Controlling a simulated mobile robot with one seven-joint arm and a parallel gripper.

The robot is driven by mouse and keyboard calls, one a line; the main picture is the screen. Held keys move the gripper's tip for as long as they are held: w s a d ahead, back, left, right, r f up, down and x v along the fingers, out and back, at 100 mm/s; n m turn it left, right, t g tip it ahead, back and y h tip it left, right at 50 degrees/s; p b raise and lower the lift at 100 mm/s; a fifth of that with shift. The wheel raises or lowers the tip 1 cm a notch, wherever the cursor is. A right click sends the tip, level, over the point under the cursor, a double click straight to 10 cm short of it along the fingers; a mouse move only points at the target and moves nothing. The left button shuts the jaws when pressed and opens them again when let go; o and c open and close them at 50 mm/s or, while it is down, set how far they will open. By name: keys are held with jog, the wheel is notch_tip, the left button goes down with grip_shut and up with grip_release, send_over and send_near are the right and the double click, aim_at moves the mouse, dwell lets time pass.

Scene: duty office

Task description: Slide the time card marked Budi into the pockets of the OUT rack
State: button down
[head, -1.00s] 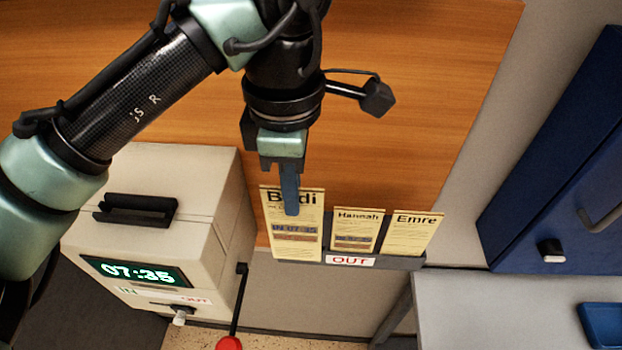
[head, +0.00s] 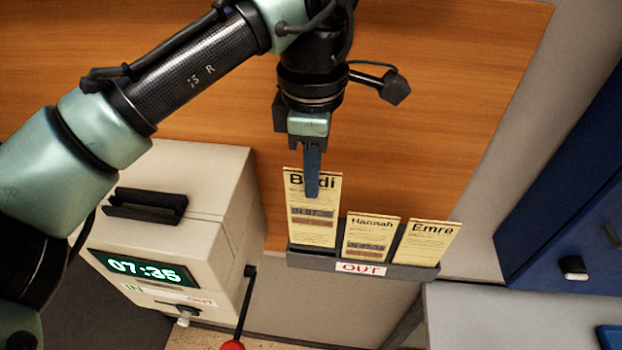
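The cream Budi time card (head: 313,228) hangs upright in my gripper (head: 312,185), whose fingers are shut on its top part and cover some of the name. The grey OUT rack (head: 400,268) is on the wooden panel, with a white OUT label (head: 361,269) on its front. The Budi card is over the left pocket, and the rack's front wall shows below it. I cannot tell whether its bottom edge is inside the pocket or just above it. The Hannah card (head: 369,238) and the Emre card (head: 428,243) stand lower in the middle and right pockets.
A beige time clock (head: 190,255) reading 07:35 stands left of the rack, with a black lever (head: 245,300) ending in a red knob. A blue cabinet (head: 570,200) and a pale table (head: 510,320) are at the right.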

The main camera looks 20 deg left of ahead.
aim_at(313, 207)
jog(key=shift+w+f+b, duration=0.1)
jog(key=shift+f+b, duration=1.95)
jog(key=shift+f, duration=1.4)
jog(key=c, duration=1)
grip_release()
notch_tip(313, 207, up, 8)
jog(key=shift+f+b, duration=0.2)
jog(key=shift+b, duration=0.5)
